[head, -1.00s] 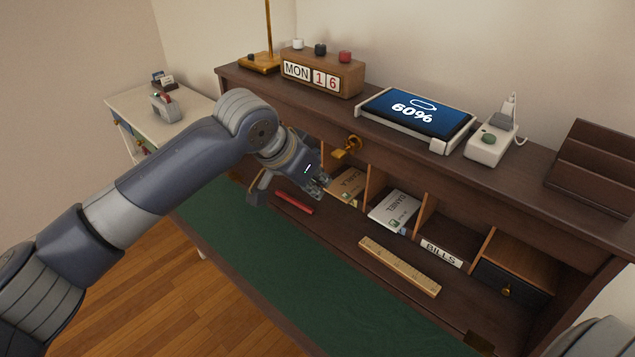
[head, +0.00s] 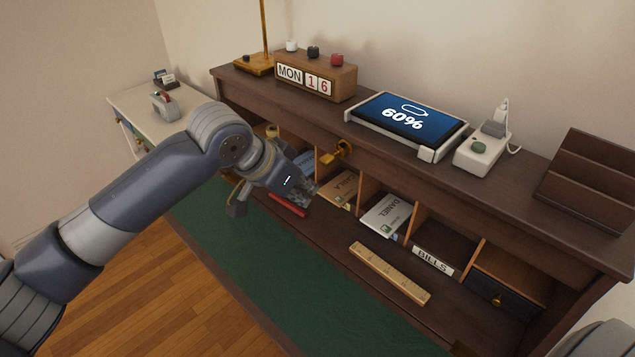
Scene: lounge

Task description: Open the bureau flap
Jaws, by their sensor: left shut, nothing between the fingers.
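The bureau flap (head: 285,285) is down, lying out flat in front of the bureau (head: 440,182) with its green-lined inner face up. The pigeonholes behind it are exposed. A brass key (head: 338,153) sits in the lock on the rail above them. My left gripper (head: 303,196) is shut and empty, above the inner edge of the flap in front of the left pigeonholes. It partly hides a red stick-like object (head: 289,205) and the compartments behind. My right gripper is not in view.
A wooden ruler (head: 389,273) lies on the bureau floor. Envelopes (head: 386,214) and a small drawer (head: 497,294) fill compartments. A calendar block (head: 316,76), tablet (head: 405,118), charger (head: 483,150) and letter rack (head: 592,183) stand on top. A white side table (head: 130,100) stands left.

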